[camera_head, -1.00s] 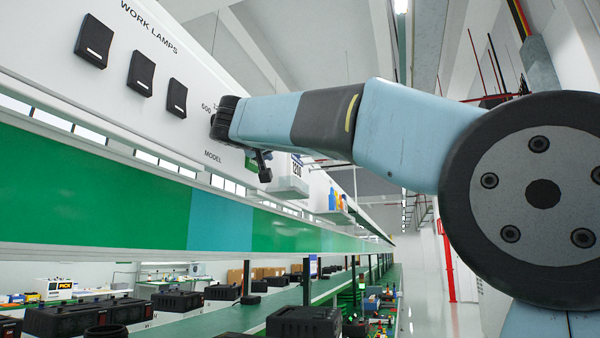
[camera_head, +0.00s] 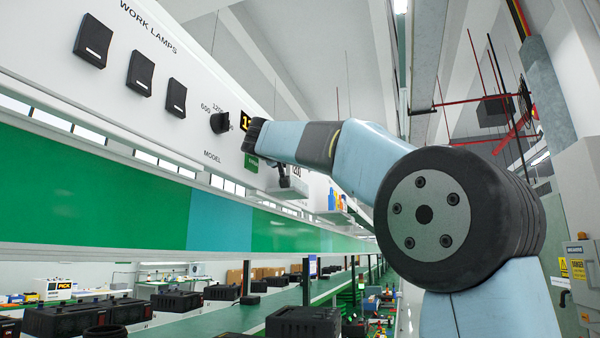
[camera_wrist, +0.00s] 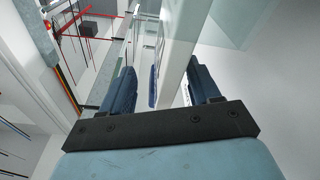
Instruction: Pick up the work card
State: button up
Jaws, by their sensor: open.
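My gripper (camera_wrist: 160,70) is open in the wrist view, its two dark blue fingers apart. A pale upright panel edge (camera_wrist: 174,62) and a narrow blue strip show between or beyond the fingers; I cannot tell whether they are touched. In the head view my arm's end is in front of the white panel wall, and the fingers are not clear.
The white wall carries three black lamp switches (camera_head: 141,73), a black model knob (camera_head: 219,123) and a partly hidden amber display (camera_head: 245,121). A green and teal rail (camera_head: 100,185) runs below. Coloured bottles (camera_head: 335,200) stand farther along. Black cases (camera_head: 303,321) sit on the lower line.

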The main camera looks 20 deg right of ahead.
jog(key=shift+w+d, duration=0.1)
grip_shut()
dwell(0.6)
